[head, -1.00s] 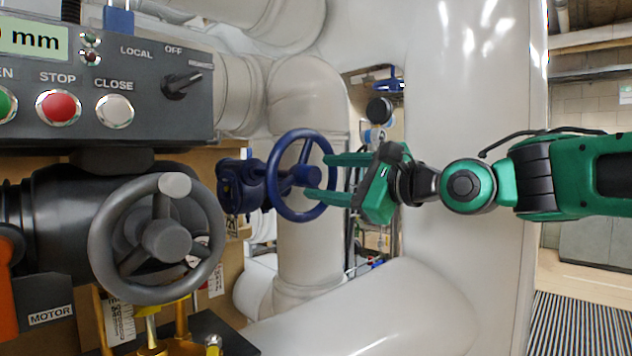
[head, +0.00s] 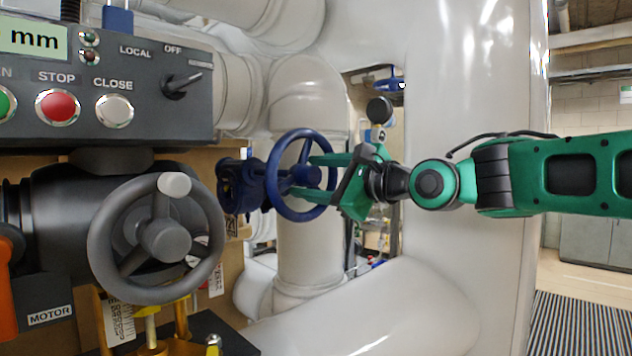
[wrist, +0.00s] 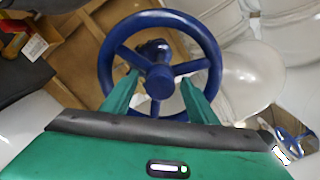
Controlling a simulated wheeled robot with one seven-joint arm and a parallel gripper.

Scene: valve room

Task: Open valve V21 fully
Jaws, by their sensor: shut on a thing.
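A blue handwheel (head: 304,133) with three spokes and a round hub sits on a blue valve body (head: 240,187) in the middle of the head view. My green gripper (head: 316,176) comes from the right, its fingers reaching into the wheel. In the wrist view, the handwheel (wrist: 208,42) faces me and the fingers of my gripper (wrist: 158,98) lie on either side of the hub, inside the rim. The gripper is shut on the handwheel; the exact contact of the fingertips is hard to see. No V21 label can be read.
A grey handwheel (head: 101,248) stands nearer at left, below a grey control box (head: 150,105) with STOP and CLOSE buttons. Large white pipes (head: 470,150) stand behind my arm, and another pipe (head: 370,315) runs below. Open floor shows at far right.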

